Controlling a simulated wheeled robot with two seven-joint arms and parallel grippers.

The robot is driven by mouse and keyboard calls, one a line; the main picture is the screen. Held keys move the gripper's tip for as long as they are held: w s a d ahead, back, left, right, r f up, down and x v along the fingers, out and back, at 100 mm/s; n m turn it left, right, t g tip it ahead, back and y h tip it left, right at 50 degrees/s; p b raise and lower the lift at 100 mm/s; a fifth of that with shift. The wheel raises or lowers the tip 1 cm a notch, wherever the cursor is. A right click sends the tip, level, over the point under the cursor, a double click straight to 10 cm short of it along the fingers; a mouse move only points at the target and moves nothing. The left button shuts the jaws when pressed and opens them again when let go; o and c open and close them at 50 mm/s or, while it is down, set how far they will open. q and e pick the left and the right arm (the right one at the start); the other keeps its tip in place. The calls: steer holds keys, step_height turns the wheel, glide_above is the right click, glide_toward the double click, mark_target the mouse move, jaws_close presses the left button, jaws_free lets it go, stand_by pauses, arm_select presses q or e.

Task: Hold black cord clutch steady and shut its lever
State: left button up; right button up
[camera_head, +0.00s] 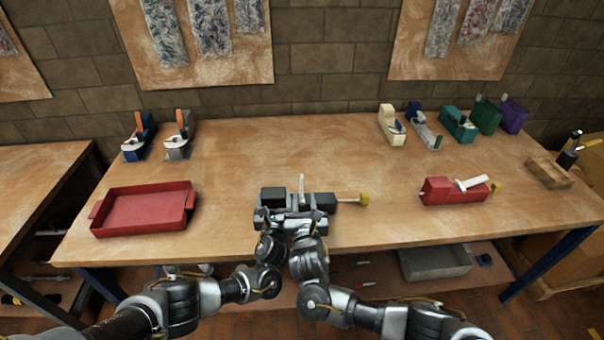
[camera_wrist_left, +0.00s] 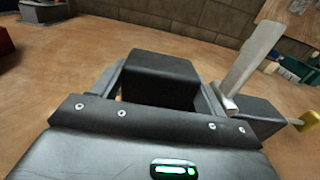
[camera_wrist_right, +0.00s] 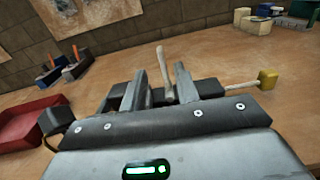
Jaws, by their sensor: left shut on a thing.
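The black cord clutch (camera_head: 325,199) lies near the table's front edge in the head view. Its pale lever (camera_head: 302,186) stands up, roughly upright; it also shows in the left wrist view (camera_wrist_left: 254,60). My left gripper (camera_head: 273,208) has its fingers on either side of the clutch's left block (camera_wrist_left: 160,75) and is shut on it. My right gripper (camera_wrist_right: 160,88) is open, with its fingers apart at the clutch. The lever (camera_wrist_right: 163,72) shows between them in the right wrist view, and I see no contact. The fingers partly hide the clutch body.
A red tray (camera_head: 145,211) lies at left. A red clutch (camera_head: 452,191) with a pale lever lies at right. Several coloured clutches (camera_head: 458,124) stand at the back right, with two more (camera_head: 179,136) at back left. A wooden holder (camera_head: 549,173) is far right.

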mark_target(302, 174)
steer(key=w, duration=0.3)
steer(key=w+a, duration=0.1)
steer(key=w, duration=0.7)
steer(key=shift+w+a, duration=0.2)
steer(key=shift+w, duration=0.05)
jaws_close()
